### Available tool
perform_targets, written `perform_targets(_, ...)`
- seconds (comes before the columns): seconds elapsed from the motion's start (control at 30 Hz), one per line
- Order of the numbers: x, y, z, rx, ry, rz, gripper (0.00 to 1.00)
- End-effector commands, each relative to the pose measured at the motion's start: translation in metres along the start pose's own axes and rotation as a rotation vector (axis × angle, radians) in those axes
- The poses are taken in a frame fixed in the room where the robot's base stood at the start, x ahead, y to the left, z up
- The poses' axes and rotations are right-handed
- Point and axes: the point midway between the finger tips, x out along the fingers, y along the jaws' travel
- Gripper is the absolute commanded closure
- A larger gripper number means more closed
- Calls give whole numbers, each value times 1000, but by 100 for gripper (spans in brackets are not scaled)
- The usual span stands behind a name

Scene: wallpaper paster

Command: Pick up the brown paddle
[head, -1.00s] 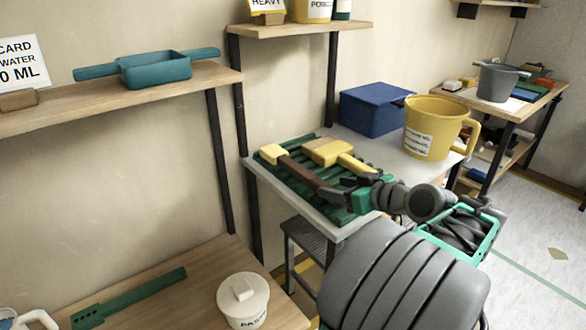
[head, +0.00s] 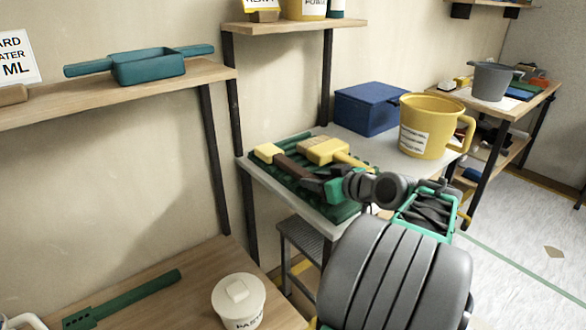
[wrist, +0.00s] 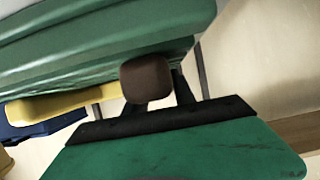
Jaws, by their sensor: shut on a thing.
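The brown paddle (head: 291,166) has a dark brown handle and a pale yellow block at its far left end. It lies across the green ridged tray (head: 262,176) on the grey table. My gripper (head: 314,184) is shut on the near end of the brown handle. In the wrist view the rounded brown handle end (wrist: 146,80) sits between the dark fingers, and the green ridged tray (wrist: 90,45) lies beyond it. I cannot tell whether the paddle is clear of the tray.
A yellow brush (head: 324,150) lies beside the paddle on the tray, its handle close to my gripper. A yellow bucket (head: 428,128) and a blue box (head: 372,108) stand behind on the table. A shelf post (head: 326,75) rises at the back.

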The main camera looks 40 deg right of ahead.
Motion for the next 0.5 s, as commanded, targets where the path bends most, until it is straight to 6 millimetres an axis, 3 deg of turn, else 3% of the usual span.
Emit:
perform_targets(0.3,0,0,0,0,0,0,100)
perform_targets(0.5,0,0,0,-1,1,1,100)
